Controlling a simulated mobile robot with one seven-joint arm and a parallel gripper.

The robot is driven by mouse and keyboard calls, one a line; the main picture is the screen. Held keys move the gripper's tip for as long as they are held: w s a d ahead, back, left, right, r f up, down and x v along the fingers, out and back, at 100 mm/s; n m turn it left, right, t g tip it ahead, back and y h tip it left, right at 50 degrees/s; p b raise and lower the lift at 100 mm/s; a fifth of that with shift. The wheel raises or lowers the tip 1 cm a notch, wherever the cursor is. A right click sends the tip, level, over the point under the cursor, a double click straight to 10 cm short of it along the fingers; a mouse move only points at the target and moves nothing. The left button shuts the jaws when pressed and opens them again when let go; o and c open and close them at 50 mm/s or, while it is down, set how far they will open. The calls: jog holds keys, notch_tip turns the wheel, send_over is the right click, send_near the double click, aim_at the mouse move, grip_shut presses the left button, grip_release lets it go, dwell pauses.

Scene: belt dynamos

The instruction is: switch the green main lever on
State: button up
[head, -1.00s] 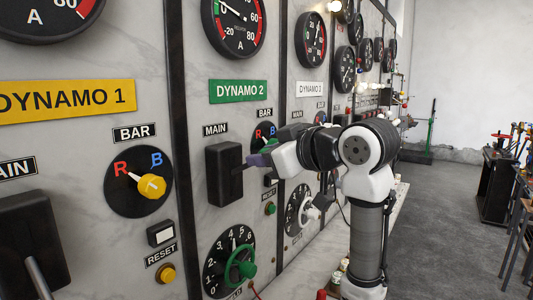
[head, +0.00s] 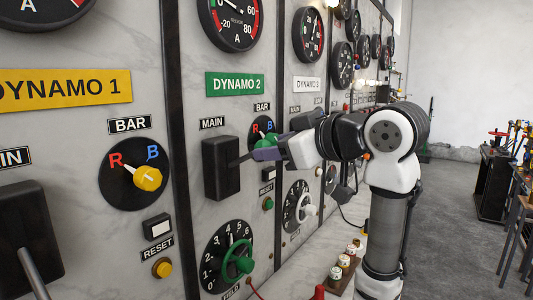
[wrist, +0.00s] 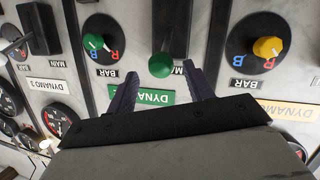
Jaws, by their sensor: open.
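The Dynamo 2 main switch is a black box (head: 221,168) under the MAIN label in the head view. Its dark lever sticks out from the panel towards my gripper (head: 256,154). In the wrist view, which is upside down, the lever's green ball knob (wrist: 161,66) lies between the two purple fingers of my gripper (wrist: 162,72). The fingers are apart with gaps on both sides of the knob; whether they reach past it in depth I cannot tell. In the head view the fingers partly hide the lever's end.
The green-knobbed BAR dial (wrist: 100,45) is close beside the lever. The yellow BAR knob (head: 147,177) of Dynamo 1 and a green field handwheel (head: 237,262) also stick out from the panel. The floor (head: 445,215) at the right is open.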

jog(key=b+v, duration=0.2)
jog(key=v, duration=0.8)
jog(key=shift+d, duration=0.1)
